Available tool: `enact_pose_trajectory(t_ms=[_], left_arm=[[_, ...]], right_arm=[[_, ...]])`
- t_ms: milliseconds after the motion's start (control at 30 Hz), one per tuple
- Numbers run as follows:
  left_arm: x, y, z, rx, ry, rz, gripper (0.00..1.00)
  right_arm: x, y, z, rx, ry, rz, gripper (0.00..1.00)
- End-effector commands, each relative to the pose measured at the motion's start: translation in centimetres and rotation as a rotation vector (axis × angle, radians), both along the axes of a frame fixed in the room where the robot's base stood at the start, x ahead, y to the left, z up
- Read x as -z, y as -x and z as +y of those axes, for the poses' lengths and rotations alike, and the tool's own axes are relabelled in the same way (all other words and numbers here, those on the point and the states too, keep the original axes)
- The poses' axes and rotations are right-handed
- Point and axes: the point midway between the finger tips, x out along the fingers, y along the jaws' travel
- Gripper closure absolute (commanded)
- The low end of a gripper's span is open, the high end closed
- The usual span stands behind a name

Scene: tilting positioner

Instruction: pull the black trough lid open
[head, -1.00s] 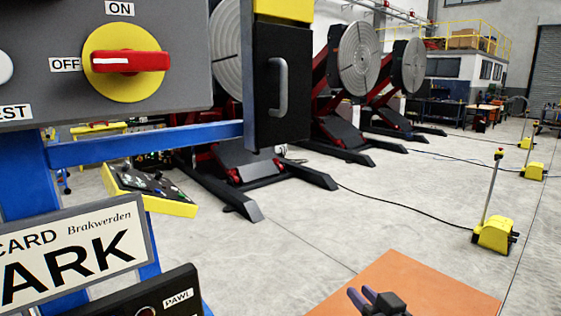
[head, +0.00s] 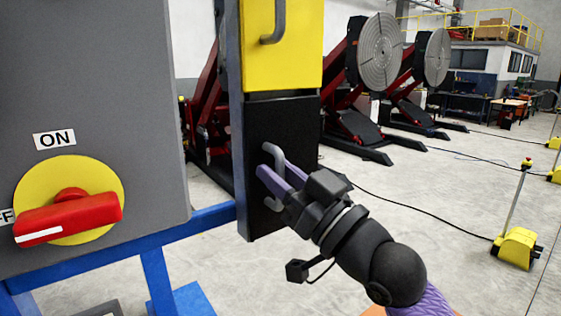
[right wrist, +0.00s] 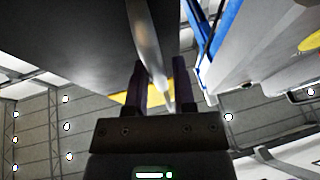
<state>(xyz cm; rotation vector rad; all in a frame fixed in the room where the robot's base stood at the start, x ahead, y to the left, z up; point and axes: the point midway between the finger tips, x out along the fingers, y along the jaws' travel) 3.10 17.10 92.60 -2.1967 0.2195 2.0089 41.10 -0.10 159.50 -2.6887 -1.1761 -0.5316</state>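The black trough lid (head: 258,225) is an upright black panel below a yellow panel in the head view. A grey bar handle (head: 272,150) stands on it. My right gripper (head: 277,176) is at this handle, its two purple fingers apart on either side of the bar. In the right wrist view the handle (right wrist: 145,40) runs between the fingers (right wrist: 160,85), with a gap still visible, so it is not clamped. The lid (right wrist: 85,40) is at the upper left there and appears shut. My left gripper is not in view.
The yellow panel (head: 285,68) above has its own handle (head: 275,20). A grey switch box (head: 95,110) with a red knob (head: 70,215) is at the left, on a blue frame (head: 205,222). A yellow pedal unit (head: 517,248) stands on the open floor at right.

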Motion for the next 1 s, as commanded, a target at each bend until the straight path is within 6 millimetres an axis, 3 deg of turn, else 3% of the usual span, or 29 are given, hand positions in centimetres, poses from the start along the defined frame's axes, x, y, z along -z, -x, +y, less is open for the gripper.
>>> enact_pose_trajectory(t_ms=[233, 400, 1000], left_arm=[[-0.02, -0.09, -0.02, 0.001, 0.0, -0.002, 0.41], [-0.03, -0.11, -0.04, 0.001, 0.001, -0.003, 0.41], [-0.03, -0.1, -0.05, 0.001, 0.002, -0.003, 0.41]], right_arm=[[-0.01, -0.09, 0.08, 0.0, 0.0, 0.0, 0.68], [0.0, -0.09, 0.07, 0.001, 0.0, 0.0, 1.0], [-0.04, -0.07, 0.04, 0.001, -0.001, 0.0, 1.0]])
